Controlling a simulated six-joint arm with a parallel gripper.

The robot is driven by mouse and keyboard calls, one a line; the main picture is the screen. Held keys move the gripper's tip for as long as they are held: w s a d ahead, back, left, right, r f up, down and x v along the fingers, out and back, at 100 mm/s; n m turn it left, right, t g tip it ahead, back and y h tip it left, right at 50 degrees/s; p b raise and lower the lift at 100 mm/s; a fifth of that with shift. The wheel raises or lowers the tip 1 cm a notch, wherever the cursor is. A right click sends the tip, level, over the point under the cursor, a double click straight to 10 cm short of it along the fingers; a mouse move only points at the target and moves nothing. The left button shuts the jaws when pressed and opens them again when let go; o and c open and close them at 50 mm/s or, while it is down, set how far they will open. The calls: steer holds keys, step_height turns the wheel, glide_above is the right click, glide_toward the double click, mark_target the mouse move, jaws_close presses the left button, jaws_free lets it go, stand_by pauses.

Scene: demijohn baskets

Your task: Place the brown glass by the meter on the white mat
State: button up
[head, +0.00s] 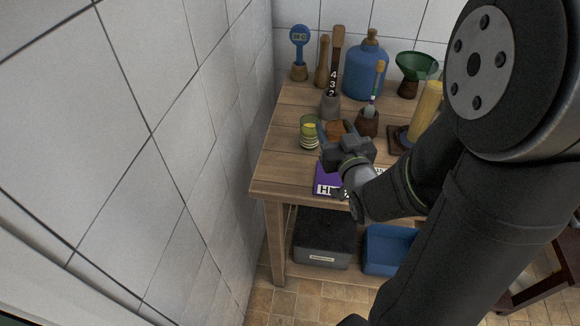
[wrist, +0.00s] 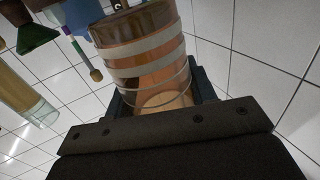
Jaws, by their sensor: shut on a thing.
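The brown glass (wrist: 140,60), banded with pale stripes, stands between the jaws in the wrist view. My gripper (wrist: 158,95) is shut on it. In the head view the brown glass (head: 335,130) is partly hidden by my gripper (head: 337,137), over the front left part of the wooden table. A blue round-headed meter (head: 300,36) with a small display stands at the back left of the table. I cannot make out a white mat; my arm covers part of the tabletop.
A green-yellow striped glass (head: 309,133) stands just left of my gripper. A purple item with white lettering (head: 326,181) lies at the front edge. Behind are a numbered stick (head: 334,72), a blue demijohn (head: 365,70) and a green funnel (head: 417,66). A tiled wall borders the left.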

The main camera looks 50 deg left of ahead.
steer(key=shift+s+a+f, duration=1.15)
steer(key=shift+a+f, duration=0.3)
steer(key=shift+f, duration=0.25)
steer(key=shift+s+a+f, duration=1.15)
steer(key=shift+a+f, duration=0.35)
steer(key=shift+f, duration=0.25)
steer(key=shift+s+a+f, duration=1.15)
steer(key=shift+a+f, duration=0.3)
steer(key=shift+f, duration=0.25)
steer(key=shift+f, duration=0.1)
steer(key=shift+f, duration=0.15)
steer(key=o, duration=1.2)
steer(key=shift+o, duration=0.2)
steer(key=v, duration=0.7)
steer(key=shift+s+d, duration=0.1)
steer(key=shift+d, duration=0.15)
